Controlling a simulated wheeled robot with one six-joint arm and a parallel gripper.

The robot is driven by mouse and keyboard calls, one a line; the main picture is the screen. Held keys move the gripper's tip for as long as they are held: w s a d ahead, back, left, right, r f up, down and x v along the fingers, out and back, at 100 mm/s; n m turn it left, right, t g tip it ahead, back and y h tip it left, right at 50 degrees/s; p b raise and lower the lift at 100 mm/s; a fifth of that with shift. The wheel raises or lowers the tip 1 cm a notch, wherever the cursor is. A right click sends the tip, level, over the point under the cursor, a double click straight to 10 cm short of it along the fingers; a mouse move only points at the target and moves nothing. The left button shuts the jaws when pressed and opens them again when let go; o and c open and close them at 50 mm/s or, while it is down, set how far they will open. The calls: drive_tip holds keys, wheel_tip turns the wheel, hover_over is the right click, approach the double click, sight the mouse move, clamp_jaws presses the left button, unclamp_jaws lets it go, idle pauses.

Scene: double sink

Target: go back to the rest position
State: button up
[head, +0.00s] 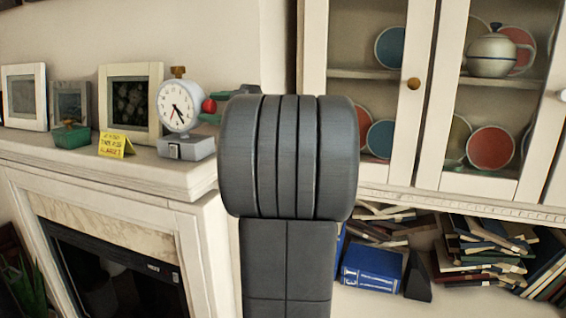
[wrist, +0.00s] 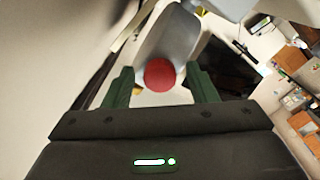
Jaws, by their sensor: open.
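My gripper (wrist: 160,70) is open in the wrist view, with its two green fingers apart. A red ball-shaped knob (wrist: 160,75) shows between the fingers; I cannot tell whether they touch it. In the head view the same red knob (head: 209,105) is at the right side of a white dial clock (head: 178,105) on the mantel. The green fingertips of my gripper (head: 214,107) show just right of the knob. The rest of the gripper is hidden behind my dark arm, which fills the middle of the head view.
The mantel (head: 120,172) also holds picture frames (head: 131,100), a yellow sign (head: 116,145) and a small green box (head: 71,136), left of the clock. A glass-fronted cabinet (head: 403,100) with plates and a teapot (head: 493,54) stands right of my arm, above piled books (head: 485,245).

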drive_tip(key=b+v, duration=0.3)
drive_tip(key=v, duration=1.1)
drive_tip(key=p+x, duration=0.3)
drive_tip(key=x, duration=1.1)
drive_tip(key=shift+r, duration=0.1)
drive_tip(key=shift+a+m, duration=0.1)
drive_tip(key=shift+m, duration=0.2)
drive_tip(key=m+p, duration=0.1)
drive_tip(key=m, duration=0.1)
drive_tip(key=shift+m, duration=1.5)
drive_tip(key=shift+d+m, duration=0.3)
drive_tip(key=shift+d, duration=0.05)
drive_tip(key=b+v, duration=0.2)
drive_tip(key=v, duration=1)
drive_tip(key=shift+d, duration=0.25)
